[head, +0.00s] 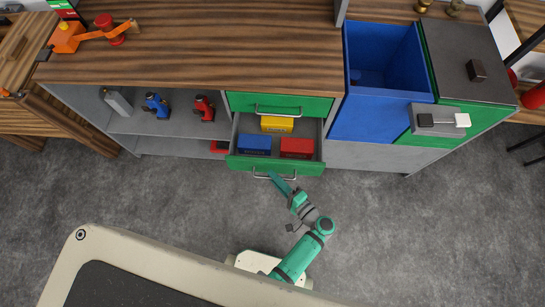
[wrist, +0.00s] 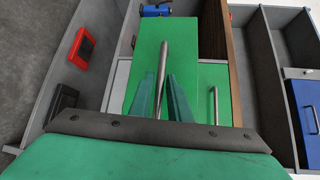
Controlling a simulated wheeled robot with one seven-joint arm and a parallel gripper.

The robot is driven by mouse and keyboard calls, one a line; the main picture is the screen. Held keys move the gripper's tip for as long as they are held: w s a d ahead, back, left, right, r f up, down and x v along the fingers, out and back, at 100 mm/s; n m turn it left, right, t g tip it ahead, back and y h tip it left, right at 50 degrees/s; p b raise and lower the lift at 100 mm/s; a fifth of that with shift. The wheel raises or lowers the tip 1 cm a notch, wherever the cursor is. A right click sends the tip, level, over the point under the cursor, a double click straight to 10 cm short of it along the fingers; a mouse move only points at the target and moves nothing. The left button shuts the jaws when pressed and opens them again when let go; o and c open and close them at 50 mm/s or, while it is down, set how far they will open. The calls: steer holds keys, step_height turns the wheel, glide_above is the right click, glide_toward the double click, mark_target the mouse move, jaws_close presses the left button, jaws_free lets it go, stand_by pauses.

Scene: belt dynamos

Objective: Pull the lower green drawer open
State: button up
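The lower green drawer (head: 240,163) stands pulled out of the cabinet. Its green front also fills the middle of the wrist view (wrist: 185,85). Its metal bar handle (wrist: 163,60) runs between my two finger pads. In the head view, my gripper (head: 274,177) is at this handle, in front of the drawer. My fingers (wrist: 162,85) are close together around the bar and look shut on it. The exact contact is hard to see. A closed green drawer (head: 310,104) with its own handle is above.
Inside the open drawer are a yellow box (head: 277,124), a blue box (head: 254,145) and a red box (head: 297,147). Shelves with blue (head: 156,106) and red (head: 204,108) tools are to the left. A blue bin (head: 370,115) is at right. Grey floor (head: 400,235) is clear in front.

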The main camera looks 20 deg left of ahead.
steer(key=v, duration=1)
steer(key=shift+s+a, duration=0.1)
steer(key=s+a+f+g+h, duration=0.1)
steer(key=s+f+g+h, duration=0.1)
steer(key=s+f+h, duration=0.6)
steer(key=s+d+r+n+h, duration=0.1)
steer(key=s+d+r+h, duration=0.1)
steer(key=s+d+h, duration=0.15)
step_height(320, 180, up, 30)
steer(key=a+n+t+h, duration=0.2)
steer(key=a+n+t, duration=0.1)
steer(key=n+t, duration=0.4)
steer(key=shift+t, duration=0.7)
steer(key=shift+s, duration=0.15)
